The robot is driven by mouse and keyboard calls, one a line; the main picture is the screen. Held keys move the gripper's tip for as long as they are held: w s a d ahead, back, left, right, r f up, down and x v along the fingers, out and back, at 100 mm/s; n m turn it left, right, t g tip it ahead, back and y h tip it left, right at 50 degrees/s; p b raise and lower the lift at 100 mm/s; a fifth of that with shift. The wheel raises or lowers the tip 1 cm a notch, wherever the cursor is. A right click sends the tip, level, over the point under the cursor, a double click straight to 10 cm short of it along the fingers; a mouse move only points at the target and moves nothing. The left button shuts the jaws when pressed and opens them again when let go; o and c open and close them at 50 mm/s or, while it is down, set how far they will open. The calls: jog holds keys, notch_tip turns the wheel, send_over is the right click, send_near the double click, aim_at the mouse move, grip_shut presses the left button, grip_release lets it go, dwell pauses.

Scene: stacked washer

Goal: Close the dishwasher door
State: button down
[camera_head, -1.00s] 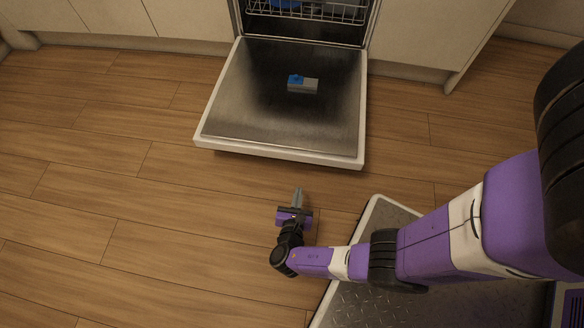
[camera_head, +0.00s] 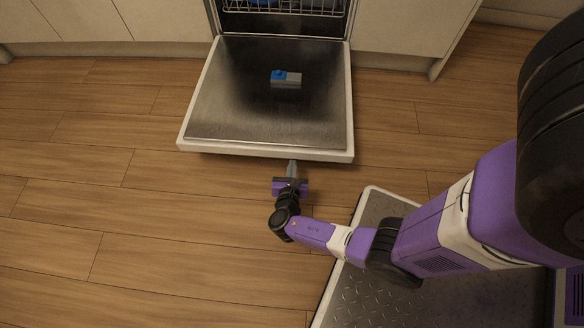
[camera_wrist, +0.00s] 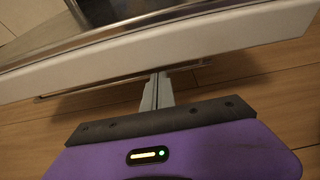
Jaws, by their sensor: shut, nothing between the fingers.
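The dishwasher door (camera_head: 238,106) lies folded down and open, its inner face up, in front of the dishwasher. In the wrist view the door's white outer edge (camera_wrist: 200,48) crosses the upper part of the picture, tilted. My gripper (camera_head: 292,163) is at the middle of the door's front edge, its fingers pointing toward the door. In the wrist view its fingers (camera_wrist: 159,77) are together and empty, with their tips at or just under the door's lower edge. I cannot tell whether they touch it.
A detergent dispenser (camera_head: 286,79) with a blue part sits on the door's inner face. A wire rack (camera_head: 285,8) shows inside the dishwasher. Pale cabinets (camera_head: 408,32) flank the opening. Wood floor (camera_head: 90,200) lies clear to the left.

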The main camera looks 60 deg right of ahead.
jog(key=shift+r, duration=0.3)
jog(key=shift+r, duration=0.1)
